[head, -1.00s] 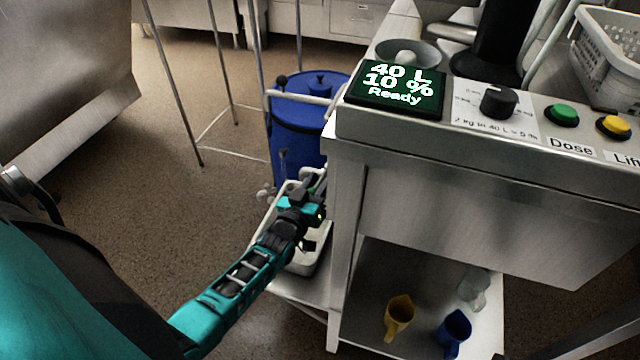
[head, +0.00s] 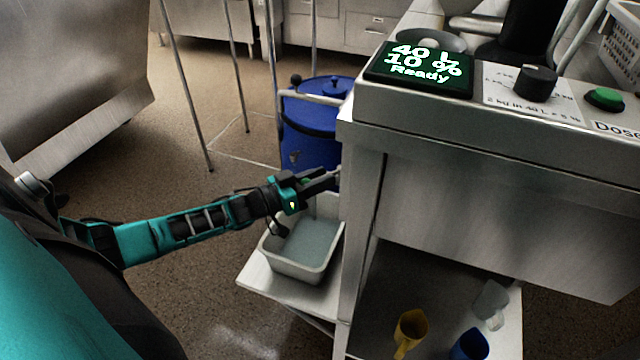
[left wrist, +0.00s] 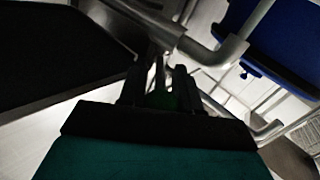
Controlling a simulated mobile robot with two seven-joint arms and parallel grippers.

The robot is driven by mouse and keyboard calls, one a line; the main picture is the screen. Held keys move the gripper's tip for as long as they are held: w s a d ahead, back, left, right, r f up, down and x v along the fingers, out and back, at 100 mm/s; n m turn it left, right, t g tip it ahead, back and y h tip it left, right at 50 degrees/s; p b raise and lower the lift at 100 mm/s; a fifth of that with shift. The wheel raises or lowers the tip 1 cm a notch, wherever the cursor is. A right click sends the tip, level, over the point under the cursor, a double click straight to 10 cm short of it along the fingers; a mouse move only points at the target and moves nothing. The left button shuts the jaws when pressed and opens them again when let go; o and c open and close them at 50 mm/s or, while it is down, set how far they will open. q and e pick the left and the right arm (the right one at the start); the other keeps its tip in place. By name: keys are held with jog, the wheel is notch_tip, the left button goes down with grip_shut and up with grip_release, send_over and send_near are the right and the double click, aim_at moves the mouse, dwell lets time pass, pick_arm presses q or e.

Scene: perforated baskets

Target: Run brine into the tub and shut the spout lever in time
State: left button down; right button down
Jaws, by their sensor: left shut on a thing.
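The pale tub (head: 292,270) stands on a low metal shelf left of the steel machine, with grey-blue liquid in it below the rim. My left gripper (head: 326,179) is above the tub's back edge, at the machine's left side. It is shut on what looks like the spout lever, mostly hidden by the fingers. The fingers also show, dark, in the left wrist view (left wrist: 165,85). The spout mouth is hidden, and I cannot tell whether brine is running. The display (head: 420,68) reads 40 L, 10 %, Ready. My right gripper is not in view.
A blue drum (head: 312,135) stands behind the tub. The machine (head: 490,215) fills the right side, with a knob (head: 537,82) and a green button (head: 605,98) on top. Floor at left is open.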

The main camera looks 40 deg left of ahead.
pick_arm(q)
jog(key=shift+r, duration=0.1)
dwell(0.3)
jog(key=c, duration=0.8)
grip_release()
jog(key=p+v, duration=0.3)
jog(key=v, duration=1)
jog(key=shift+w, duration=0.1)
jog(key=shift+c, duration=0.3)
